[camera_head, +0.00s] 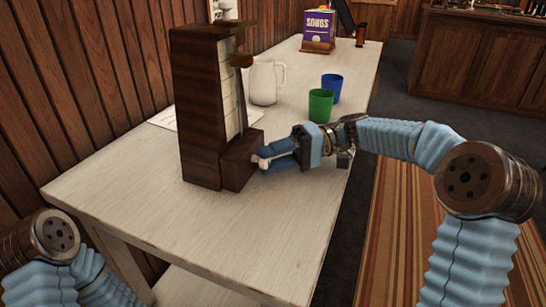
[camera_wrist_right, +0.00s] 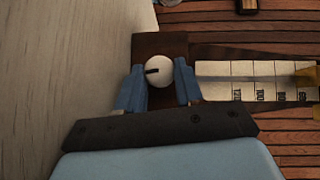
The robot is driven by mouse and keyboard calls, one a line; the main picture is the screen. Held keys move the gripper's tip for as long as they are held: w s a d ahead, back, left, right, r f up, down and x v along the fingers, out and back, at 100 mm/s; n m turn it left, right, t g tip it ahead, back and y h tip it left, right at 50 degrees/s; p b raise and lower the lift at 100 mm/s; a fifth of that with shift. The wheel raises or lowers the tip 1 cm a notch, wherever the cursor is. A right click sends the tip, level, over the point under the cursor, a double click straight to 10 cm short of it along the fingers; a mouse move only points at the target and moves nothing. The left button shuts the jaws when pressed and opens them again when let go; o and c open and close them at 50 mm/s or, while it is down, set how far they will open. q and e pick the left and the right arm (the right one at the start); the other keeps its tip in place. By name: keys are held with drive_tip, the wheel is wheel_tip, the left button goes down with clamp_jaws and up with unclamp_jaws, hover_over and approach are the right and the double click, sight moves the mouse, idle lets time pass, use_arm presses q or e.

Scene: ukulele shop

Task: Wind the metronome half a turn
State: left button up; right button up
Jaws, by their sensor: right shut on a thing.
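The metronome (camera_head: 205,105) is a tall dark wooden block standing upright on the white table, with a pale scale strip and a thin rod on its front. In the right wrist view its base (camera_wrist_right: 160,45) and numbered scale (camera_wrist_right: 255,80) show. A round white winding knob (camera_wrist_right: 158,72) with a dark mark pointing left sits on the base. My right gripper (camera_head: 262,160) reaches in from the right, level with the base. Its blue fingers (camera_wrist_right: 160,88) are shut on the knob, one on each side. My left arm shows at the lower left; its gripper is out of view.
The white table (camera_head: 225,240) has free room in front of the metronome. A white pitcher (camera_head: 265,82), a green cup (camera_head: 320,105) and a blue cup (camera_head: 332,87) stand behind my right gripper. A songs book (camera_head: 318,25) stands at the far end. A sheet of paper lies behind the metronome.

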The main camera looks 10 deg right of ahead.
idle(0.4)
drive_tip(key=o, duration=1)
drive_tip(key=shift+d, duration=0.15)
drive_tip(key=v, duration=1.3)
drive_tip(key=shift+d+f, duration=0.1)
drive_tip(key=shift+d, duration=0.2)
